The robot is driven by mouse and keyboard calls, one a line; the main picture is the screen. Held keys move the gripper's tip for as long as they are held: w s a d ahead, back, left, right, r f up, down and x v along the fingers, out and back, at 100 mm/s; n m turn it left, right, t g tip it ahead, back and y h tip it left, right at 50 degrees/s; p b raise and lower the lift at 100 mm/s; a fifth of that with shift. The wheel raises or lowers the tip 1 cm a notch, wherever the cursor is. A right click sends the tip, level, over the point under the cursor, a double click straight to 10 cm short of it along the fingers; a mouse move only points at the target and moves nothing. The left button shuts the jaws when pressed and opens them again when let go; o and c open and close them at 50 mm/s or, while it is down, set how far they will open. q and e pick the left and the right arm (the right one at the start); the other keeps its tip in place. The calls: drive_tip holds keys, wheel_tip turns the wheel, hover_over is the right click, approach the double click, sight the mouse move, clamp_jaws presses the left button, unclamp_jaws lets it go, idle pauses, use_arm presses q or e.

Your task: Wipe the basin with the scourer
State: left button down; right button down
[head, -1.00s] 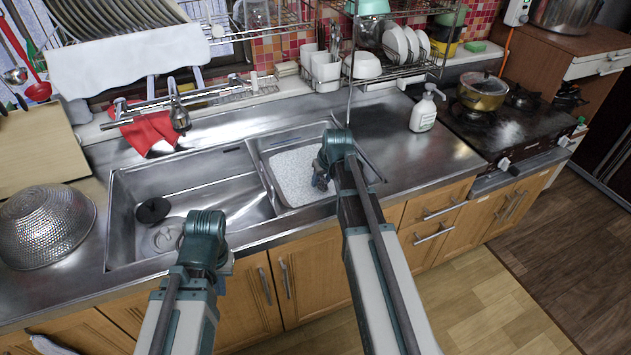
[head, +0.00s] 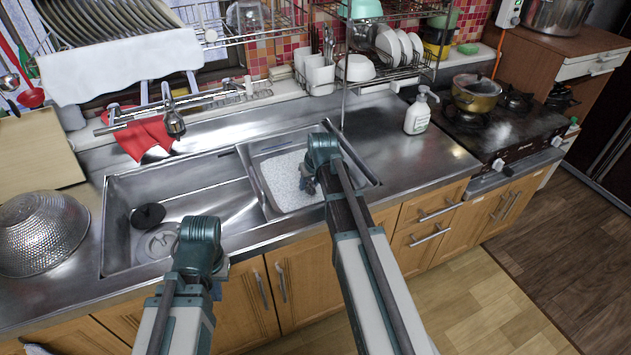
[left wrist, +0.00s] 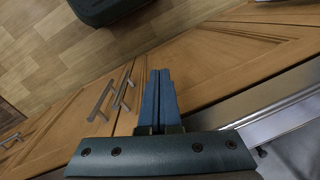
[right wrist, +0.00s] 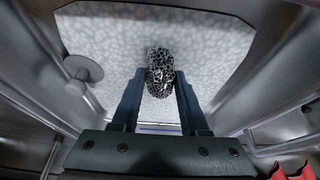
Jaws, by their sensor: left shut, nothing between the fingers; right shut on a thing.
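The basin is the right-hand part of the steel sink, with a pale speckled floor (head: 286,186) in the head view. In the right wrist view the same speckled floor (right wrist: 215,45) lies below my right gripper (right wrist: 161,88). That gripper is shut on the scourer (right wrist: 160,70), a dark oval pad with a pale mesh pattern. The scourer is over the basin floor; I cannot tell whether it touches. My left gripper (left wrist: 160,75) is shut and empty, in front of the wooden cabinet doors.
Steel walls surround the basin, and a round knob-like fitting (right wrist: 84,76) stands at its left in the right wrist view. The left sink part holds a black round piece (head: 148,215). A colander (head: 40,235), red cloth (head: 145,136) and soap bottle (head: 418,112) stand around the sink.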

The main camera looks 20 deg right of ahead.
drive_tip(key=shift+s+a+f, duration=0.1)
drive_tip(key=shift+s+a, duration=0.05)
drive_tip(key=shift+a, duration=3.95)
drive_tip(key=shift+w, duration=0.45)
drive_tip(key=shift+d, duration=0.1)
drive_tip(key=shift+w+d, duration=0.1)
drive_tip(key=shift+d, duration=1.65)
